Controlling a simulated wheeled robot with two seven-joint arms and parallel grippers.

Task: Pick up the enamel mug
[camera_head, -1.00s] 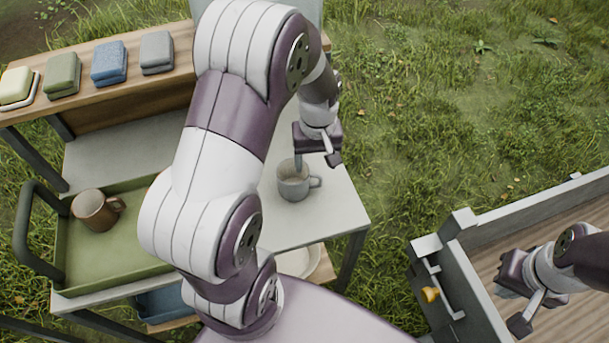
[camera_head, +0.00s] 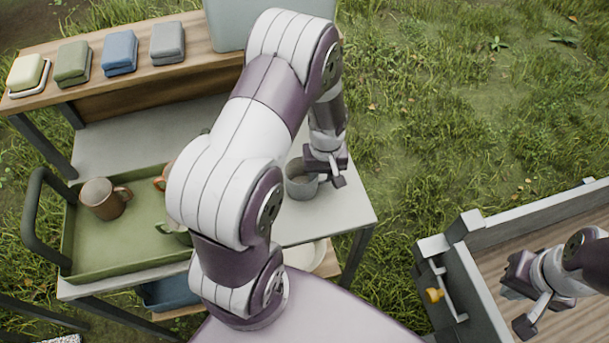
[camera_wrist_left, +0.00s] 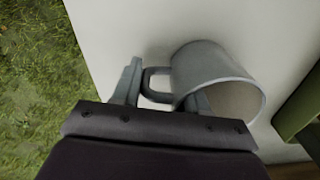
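The grey enamel mug (camera_head: 299,184) stands on the pale worktop (camera_head: 338,213), to the right of the green tray. In the left wrist view the mug (camera_wrist_left: 215,78) shows its open rim at the lower right and its handle toward the left. My left gripper (camera_head: 322,172) is down at the mug's handle side. In the left wrist view the left gripper (camera_wrist_left: 160,92) is open, with the handle between its fingers. The right finger overlaps the mug's body; whether it touches is unclear.
The green tray (camera_head: 120,248) holds a brown mug (camera_head: 104,199) and other mugs partly hidden by my left arm. Several folded cloths or sponges (camera_head: 120,56) line the wooden shelf at the back. A grey-walled crate or cart (camera_head: 470,280) stands at right. Grass lies beyond the worktop.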

